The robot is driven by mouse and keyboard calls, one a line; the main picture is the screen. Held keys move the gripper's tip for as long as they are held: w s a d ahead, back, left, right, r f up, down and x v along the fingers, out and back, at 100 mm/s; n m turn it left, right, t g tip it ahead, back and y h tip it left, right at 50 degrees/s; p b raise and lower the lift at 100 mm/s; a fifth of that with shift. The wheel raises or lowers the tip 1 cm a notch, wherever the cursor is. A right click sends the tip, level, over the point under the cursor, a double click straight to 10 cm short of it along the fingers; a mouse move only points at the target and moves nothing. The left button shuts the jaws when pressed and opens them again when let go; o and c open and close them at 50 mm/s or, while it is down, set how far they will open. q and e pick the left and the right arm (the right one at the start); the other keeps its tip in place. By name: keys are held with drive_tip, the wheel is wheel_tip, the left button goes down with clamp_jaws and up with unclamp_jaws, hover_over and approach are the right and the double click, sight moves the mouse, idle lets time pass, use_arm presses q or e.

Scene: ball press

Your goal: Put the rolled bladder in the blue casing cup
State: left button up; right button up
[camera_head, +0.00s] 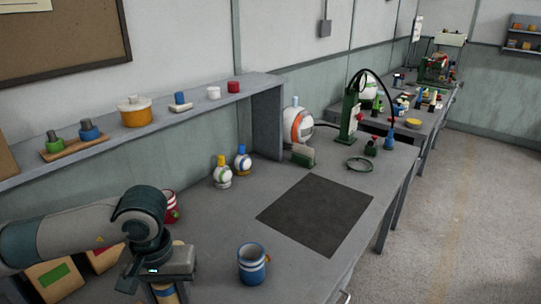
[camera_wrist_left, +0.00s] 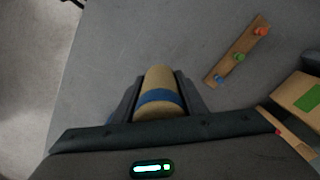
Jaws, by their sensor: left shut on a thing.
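The rolled bladder is a tan cylinder with a blue band. My left gripper (camera_wrist_left: 158,95) is shut on the rolled bladder (camera_wrist_left: 158,78) in the left wrist view, with a finger on each side. In the head view, part of the bladder (camera_head: 165,294) shows below my left gripper at the lower edge. The blue casing cup (camera_head: 252,268) is blue with a white band and stands upright on the bench to the right of my left gripper, apart from it. The cup is not in the left wrist view. My right gripper is in neither view.
A dark mat (camera_head: 315,214) lies beyond the cup. A red cup (camera_head: 171,208) stands behind my left arm. Two small balls (camera_head: 223,178) stand near the wall. A box with a green label (camera_head: 55,276) is at left. A pegged wooden strip (camera_wrist_left: 228,64) lies on the bench.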

use_arm(q)
drive_tip(key=shift+a+m, duration=0.2)
drive_tip(key=shift+m, duration=0.2)
drive_tip(key=shift+d, duration=0.1)
